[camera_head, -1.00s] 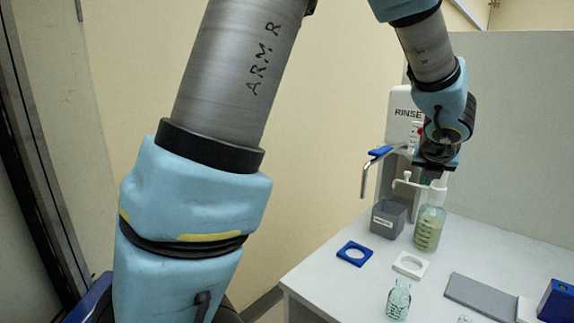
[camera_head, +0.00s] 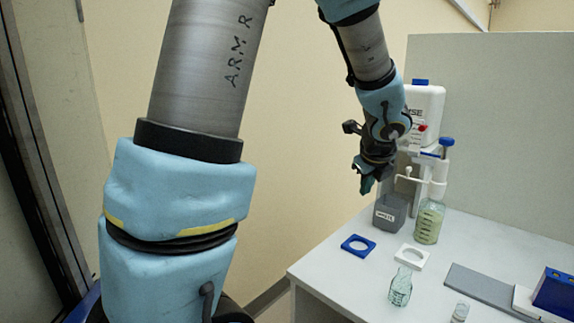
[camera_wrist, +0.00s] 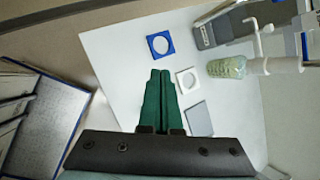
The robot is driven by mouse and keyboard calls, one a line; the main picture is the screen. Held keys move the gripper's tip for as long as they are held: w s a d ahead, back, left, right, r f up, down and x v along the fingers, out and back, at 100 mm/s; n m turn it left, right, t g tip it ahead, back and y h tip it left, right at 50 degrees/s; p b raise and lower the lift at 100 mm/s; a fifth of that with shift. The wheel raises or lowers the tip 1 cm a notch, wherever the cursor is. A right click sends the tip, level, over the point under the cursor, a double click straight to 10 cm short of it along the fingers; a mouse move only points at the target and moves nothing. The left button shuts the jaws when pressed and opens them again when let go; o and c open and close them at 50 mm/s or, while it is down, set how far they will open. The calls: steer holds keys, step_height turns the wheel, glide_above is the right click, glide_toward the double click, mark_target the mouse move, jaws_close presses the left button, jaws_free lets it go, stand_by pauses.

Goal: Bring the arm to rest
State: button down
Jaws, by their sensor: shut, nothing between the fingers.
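My arm reaches up and over from the left in the head view, with its end hanging down over the back left of the white table (camera_head: 340,275). My gripper (camera_head: 367,186) is there, just left of the grey waste bin and above it, touching nothing that I can see. In the wrist view the green fingers of my gripper (camera_wrist: 160,75) lie side by side, shut and empty, pointing over the table.
A grey bin (camera_head: 390,213), a bottle with greenish liquid (camera_head: 428,222) and a white rinse unit (camera_head: 425,105) stand at the back. A blue holder (camera_head: 358,245), a white holder (camera_head: 411,256), a small glass flask (camera_head: 400,288) and a grey pad (camera_head: 482,288) are nearer.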

steer(key=s+a+f+n+g, duration=0.1)
steer(key=s+a+f+n, duration=0.1)
steer(key=a+n, duration=0.6)
steer(key=s+a+f+n+g, duration=0.2)
steer(key=s+a+n, duration=0.3)
steer(key=a+n, duration=0.4)
steer(key=s+a+f+n+g, duration=0.2)
steer(key=s+a+n, duration=0.2)
steer(key=a+n, duration=0.4)
steer(key=n, duration=0.4)
steer(key=shift+a+n+y, duration=0.2)
steer(key=shift+n+y, duration=0.2)
